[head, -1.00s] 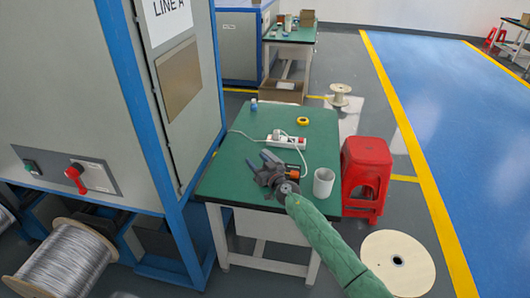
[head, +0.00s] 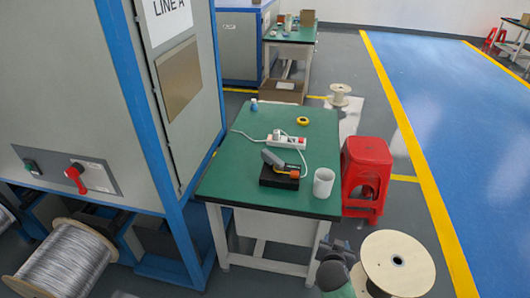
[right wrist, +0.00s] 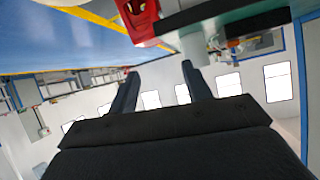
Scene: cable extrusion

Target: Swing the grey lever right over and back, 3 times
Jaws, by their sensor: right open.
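The grey lever (head: 272,158) is on a small black box (head: 280,180) on the green table, in the head view. Its free end points to the left and it lies low over the box. An orange part (head: 292,173) sits at its right end. My right gripper is open and empty in the right wrist view (right wrist: 160,82), its two dark fingers apart. In the head view my right arm is low at the bottom, in front of the table and clear of the lever. My left gripper is not in view.
A white cup (head: 323,182) stands just right of the box. A white power strip (head: 287,142) with its cable and a yellow tape roll (head: 303,121) lie behind it. A red stool (head: 366,175) stands right of the table, and a cabinet (head: 175,110) left of it.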

